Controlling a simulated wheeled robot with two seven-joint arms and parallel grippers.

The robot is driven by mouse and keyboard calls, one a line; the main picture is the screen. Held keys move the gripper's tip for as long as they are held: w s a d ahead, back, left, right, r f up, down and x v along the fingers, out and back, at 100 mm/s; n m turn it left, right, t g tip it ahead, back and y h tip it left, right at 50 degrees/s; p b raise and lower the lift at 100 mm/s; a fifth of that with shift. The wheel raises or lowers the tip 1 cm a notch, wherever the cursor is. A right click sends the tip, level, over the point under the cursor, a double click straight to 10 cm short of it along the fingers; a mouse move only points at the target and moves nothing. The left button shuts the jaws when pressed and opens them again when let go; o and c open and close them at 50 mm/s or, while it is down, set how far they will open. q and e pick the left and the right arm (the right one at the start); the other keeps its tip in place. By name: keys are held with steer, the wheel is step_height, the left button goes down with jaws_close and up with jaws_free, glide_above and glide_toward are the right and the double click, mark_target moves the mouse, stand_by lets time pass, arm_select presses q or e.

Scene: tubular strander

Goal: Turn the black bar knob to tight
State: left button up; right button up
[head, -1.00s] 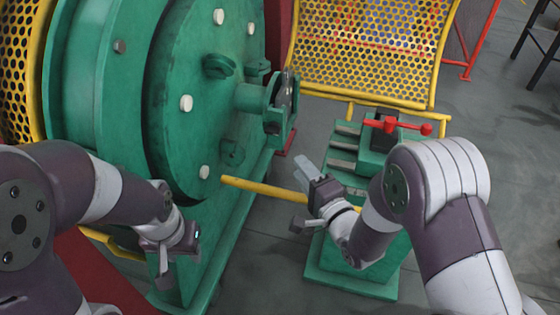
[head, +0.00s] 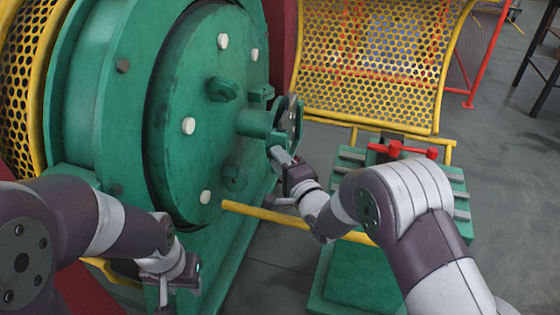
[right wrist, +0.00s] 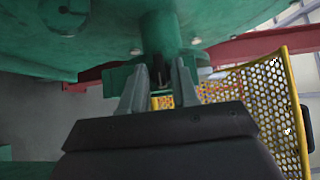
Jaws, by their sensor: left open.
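I cannot make out the black bar knob for certain in either view. A green fork bracket (head: 283,122) with a dark grey disc (head: 291,113) sticks out from the middle of the large green round plate (head: 205,120). My right gripper (head: 281,178) is just below and in front of this bracket, its fingers apart. In the right wrist view its two grey fingers (right wrist: 160,88) point at the green shaft and bracket, with a small dark part between them; contact cannot be told. My left gripper (head: 180,279) is open and empty, low in front of the machine's green side.
A yellow bar (head: 262,213) crosses below my right gripper. A green stand (head: 345,275) with a red handle (head: 398,150) stands right, partly behind my right arm. A yellow perforated guard (head: 375,55) is at the back. Grey floor (head: 270,270) is free between machine and stand.

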jaws_close()
steer(key=shift+w+a+r+n+g+h+p, duration=0.2)
steer(key=shift+n+g+h+p, duration=1.45)
steer(key=shift+p, duration=3.8)
steer(key=shift+s+a+r+n+g+h+p, duration=0.1)
steer(key=shift+a+r+n+g+h+p, duration=1.1)
steer(key=shift+p, duration=4.25)
steer(key=shift+w+d+f+n+g+h+p, duration=0.15)
steer(key=shift+d+f+n+g+h+p, duration=0.55)
steer(key=shift+n+h+p, duration=3.15)
steer(key=m+p, duration=0.1)
steer(key=m+y+p, duration=0.1)
steer(key=m, duration=0.1)
steer(key=m+y+p, duration=0.1)
steer(key=shift+a+r, duration=0.1)
steer(key=shift+r, duration=0.15)
